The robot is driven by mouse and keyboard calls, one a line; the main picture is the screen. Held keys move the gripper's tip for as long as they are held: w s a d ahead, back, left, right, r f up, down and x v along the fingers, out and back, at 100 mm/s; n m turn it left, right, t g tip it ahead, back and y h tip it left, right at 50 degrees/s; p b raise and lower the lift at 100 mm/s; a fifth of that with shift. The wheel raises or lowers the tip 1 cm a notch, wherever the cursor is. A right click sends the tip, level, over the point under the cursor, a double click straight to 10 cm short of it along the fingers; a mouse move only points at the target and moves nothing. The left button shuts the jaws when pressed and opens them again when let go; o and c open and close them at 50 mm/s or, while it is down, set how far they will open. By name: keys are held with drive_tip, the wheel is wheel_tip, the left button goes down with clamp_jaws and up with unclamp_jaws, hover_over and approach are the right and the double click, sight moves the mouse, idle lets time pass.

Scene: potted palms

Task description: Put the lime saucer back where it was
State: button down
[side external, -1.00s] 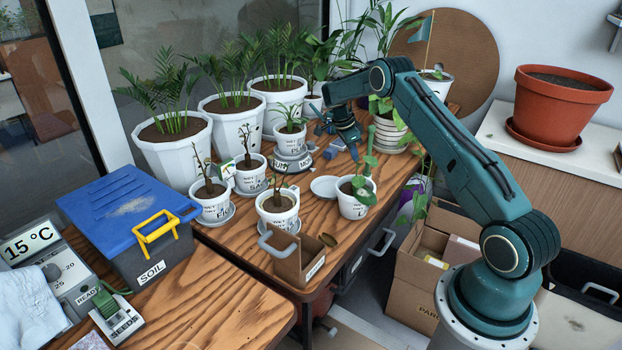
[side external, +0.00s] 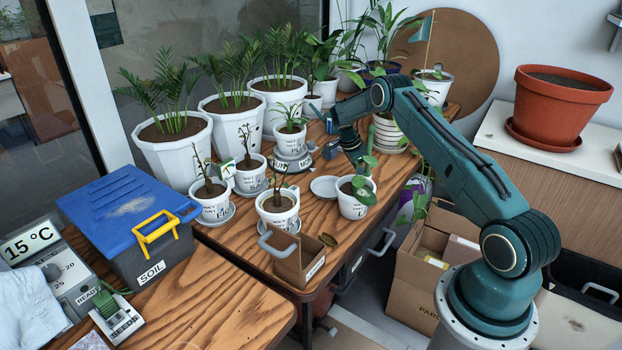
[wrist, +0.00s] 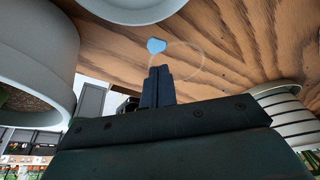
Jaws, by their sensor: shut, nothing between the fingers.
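No lime-coloured saucer shows. An empty pale grey saucer (side external: 324,187) lies on the wooden table beside a white pot (side external: 352,206) whose label seems to start with L. That pot holds a broad-leaved seedling, and no saucer is visible under it. My gripper (side external: 357,160) is shut and empty, beyond the saucer and this pot, close to the leaves. In the wrist view my shut gripper (wrist: 161,70) points over the wood, near a small blue object (wrist: 156,45) and a faint pale ring.
Several small potted plants stand on saucers left of the empty saucer, one a bare-twig pot (side external: 277,210). A cardboard box (side external: 298,262) stands at the table's front edge. A striped pot (side external: 392,135) is right of my gripper. Large palm pots (side external: 177,150) line the back.

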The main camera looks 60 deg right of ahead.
sight(333, 189)
drive_tip(key=x, duration=0.3)
drive_tip(key=shift+w+a, duration=0.7)
drive_tip(key=shift+a, duration=0.15)
drive_tip(key=shift+w+a+r, duration=0.1)
drive_tip(key=shift+w+a, duration=0.5)
drive_tip(key=shift+a, duration=0.1)
drive_tip(key=w+a, duration=0.5)
drive_tip(key=shift+a, duration=0.3)
drive_tip(key=shift+s+d, duration=0.1)
drive_tip(key=shift+s, duration=0.05)
